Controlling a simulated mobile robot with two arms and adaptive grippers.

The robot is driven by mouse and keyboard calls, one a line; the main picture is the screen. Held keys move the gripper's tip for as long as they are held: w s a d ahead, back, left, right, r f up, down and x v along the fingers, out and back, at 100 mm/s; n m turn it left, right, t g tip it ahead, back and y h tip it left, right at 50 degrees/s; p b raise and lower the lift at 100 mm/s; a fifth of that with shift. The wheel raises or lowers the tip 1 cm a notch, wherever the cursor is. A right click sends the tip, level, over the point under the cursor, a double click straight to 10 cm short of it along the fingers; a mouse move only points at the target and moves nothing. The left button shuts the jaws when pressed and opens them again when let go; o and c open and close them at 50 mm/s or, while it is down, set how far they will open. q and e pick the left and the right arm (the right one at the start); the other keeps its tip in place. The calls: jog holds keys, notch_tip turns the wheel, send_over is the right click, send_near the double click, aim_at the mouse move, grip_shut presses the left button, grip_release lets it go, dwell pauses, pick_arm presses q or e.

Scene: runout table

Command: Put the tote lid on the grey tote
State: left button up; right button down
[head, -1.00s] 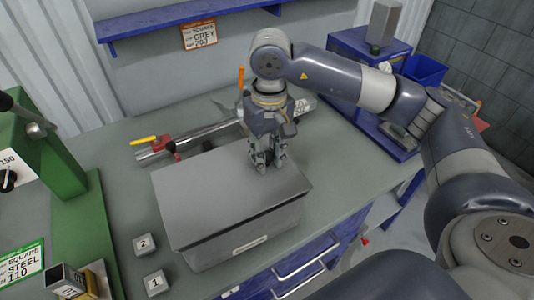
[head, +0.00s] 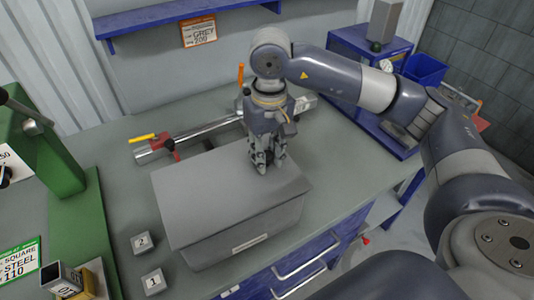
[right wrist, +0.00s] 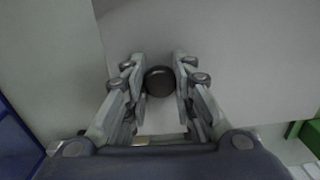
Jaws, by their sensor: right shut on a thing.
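The grey tote (head: 245,238) stands on the table, with a white label on its front. My right gripper (head: 266,168) points down at the lid's right part. In the right wrist view the fingers (right wrist: 160,82) are closed around a dark round knob (right wrist: 159,80) on the lid (right wrist: 235,60). The inside of the tote is hidden. My left gripper is not in view.
A clamp bar with red and yellow parts (head: 195,133) lies behind the tote. Blocks marked 2 (head: 141,243) and 1 (head: 153,281) lie to its left, beside a green machine (head: 80,225). A blue shelf (head: 165,18) hangs at the back.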

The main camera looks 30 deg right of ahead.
jog(key=c, duration=1.3)
grip_release()
notch_tip(320, 180, up, 12)
jog(key=shift+d, duration=0.15)
